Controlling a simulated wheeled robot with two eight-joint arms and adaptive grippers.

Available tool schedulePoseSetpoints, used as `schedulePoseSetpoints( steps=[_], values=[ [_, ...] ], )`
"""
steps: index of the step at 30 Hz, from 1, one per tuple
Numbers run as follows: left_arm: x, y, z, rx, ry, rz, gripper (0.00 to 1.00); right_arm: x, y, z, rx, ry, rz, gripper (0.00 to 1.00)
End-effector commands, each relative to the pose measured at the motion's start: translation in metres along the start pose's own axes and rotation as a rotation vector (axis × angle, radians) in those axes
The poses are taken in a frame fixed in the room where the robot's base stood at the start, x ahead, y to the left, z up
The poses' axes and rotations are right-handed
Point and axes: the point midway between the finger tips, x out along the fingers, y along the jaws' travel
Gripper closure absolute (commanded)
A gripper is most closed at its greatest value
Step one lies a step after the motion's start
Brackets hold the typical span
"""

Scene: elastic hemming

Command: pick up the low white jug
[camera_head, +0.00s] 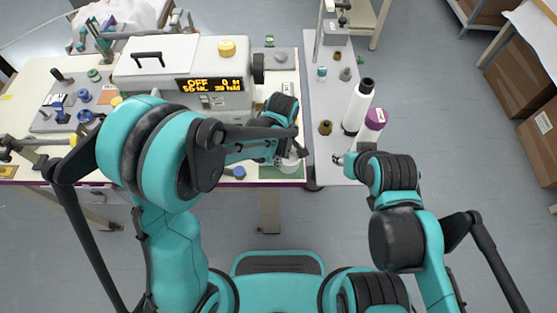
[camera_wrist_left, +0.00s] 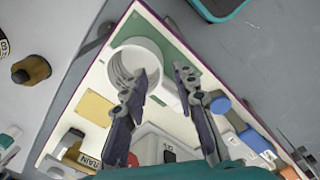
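The low white jug (camera_head: 289,165) stands on the green mat at the table's front right corner. In the left wrist view the jug (camera_wrist_left: 128,62) is a round white vessel seen from above, with ridges inside. My left gripper (camera_wrist_left: 160,72) is open, one finger overlapping the jug's near side and the other past it to the right. A white part, apparently its handle, shows between the fingers; contact cannot be told. In the head view the left gripper (camera_head: 288,153) hides part of the jug. My right gripper (camera_head: 338,159) is over the side table's edge; its opening is too small to judge.
A sewing machine (camera_head: 190,68) with an orange display stands behind my left arm. A tall white bottle (camera_head: 357,108), a purple-capped one (camera_head: 374,120) and a brown bottle (camera_head: 325,128) stand on the side table. A blue item (camera_head: 239,173) lies left of the jug.

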Motion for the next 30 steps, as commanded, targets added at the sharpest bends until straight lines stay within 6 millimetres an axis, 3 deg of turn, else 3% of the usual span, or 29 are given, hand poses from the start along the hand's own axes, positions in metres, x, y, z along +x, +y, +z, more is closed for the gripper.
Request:
schedulePoseSetpoints(
  steps=[10, 18, 22, 30],
  values=[
    [0.048, 0.000, -0.004, 0.001, 0.000, 0.001, 0.72, 0.019, 0.000, 0.013, 0.000, 0.000, 0.000, 0.60],
    [0.052, 0.000, -0.004, 0.001, 0.000, 0.002, 0.72, 0.018, 0.000, 0.013, 0.000, 0.000, 0.000, 0.60],
    [0.051, 0.000, -0.004, 0.001, 0.000, 0.002, 1.00, 0.018, 0.000, 0.013, 0.000, 0.000, 0.000, 0.60],
    [0.051, 0.000, -0.004, 0.002, 0.000, 0.002, 1.00, 0.018, 0.000, 0.013, 0.000, 0.000, 0.000, 0.60]
  ],
)
